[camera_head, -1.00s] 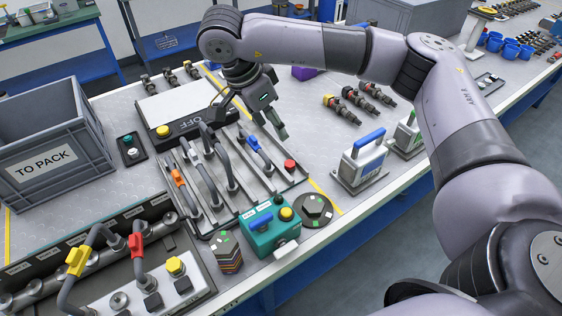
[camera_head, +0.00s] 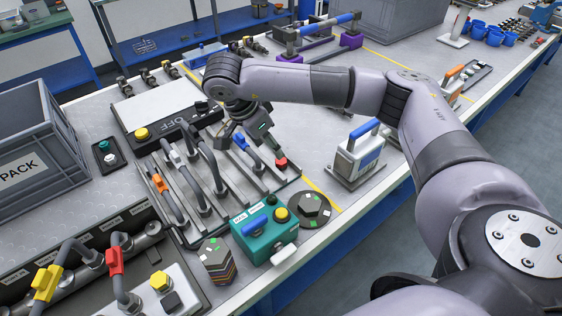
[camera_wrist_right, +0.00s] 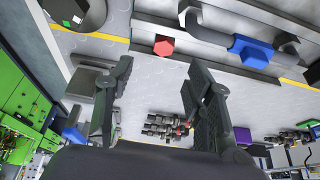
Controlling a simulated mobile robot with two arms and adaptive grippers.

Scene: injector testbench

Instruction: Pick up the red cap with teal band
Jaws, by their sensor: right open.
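My left gripper is not in view.
The pipe rack (camera_head: 200,185) with blue and orange clips lies left of the gripper. A teal box (camera_head: 262,232) and a dark round stand (camera_head: 312,212) are in front. A white device with a blue handle (camera_head: 357,155) stands right.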

